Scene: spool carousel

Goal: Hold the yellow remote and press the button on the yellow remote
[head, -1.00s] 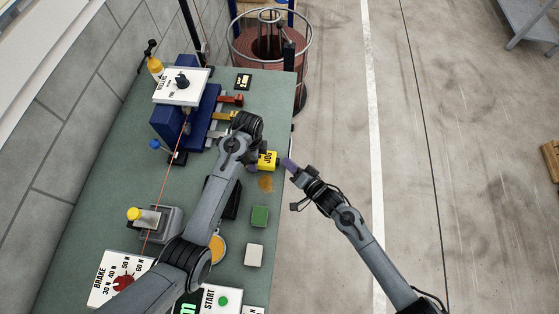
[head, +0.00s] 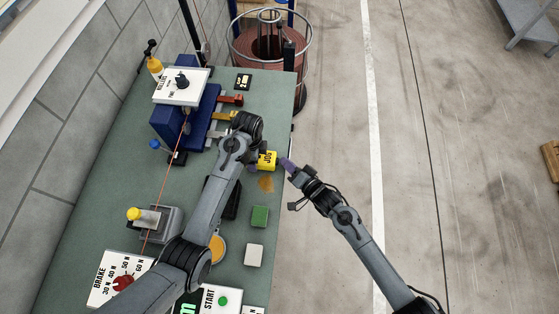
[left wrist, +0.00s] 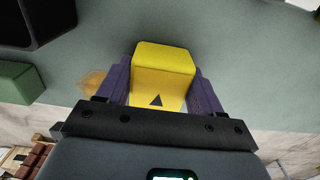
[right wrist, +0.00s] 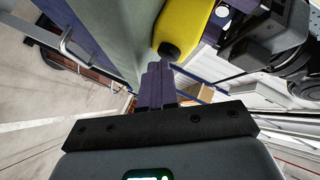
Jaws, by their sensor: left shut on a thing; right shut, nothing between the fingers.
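The yellow remote (head: 267,161) with black lettering is at the right edge of the green bench in the head view. In the left wrist view the remote (left wrist: 163,72) sits between the purple fingers of my left gripper (left wrist: 165,85), which is shut on it. My right gripper (head: 287,164) is shut and empty, its purple fingertips just right of the remote. In the right wrist view the right gripper's fingertips (right wrist: 157,70) are just below the remote (right wrist: 184,28), whose near end carries a dark round button (right wrist: 170,50). I cannot tell whether they touch.
The green bench (head: 100,208) carries a green block (head: 260,216), a white block (head: 254,255) and a blue machine (head: 165,123). A brake panel (head: 105,280) and a start panel (head: 232,296) are at the front. Open floor (head: 330,110) lies right of the bench.

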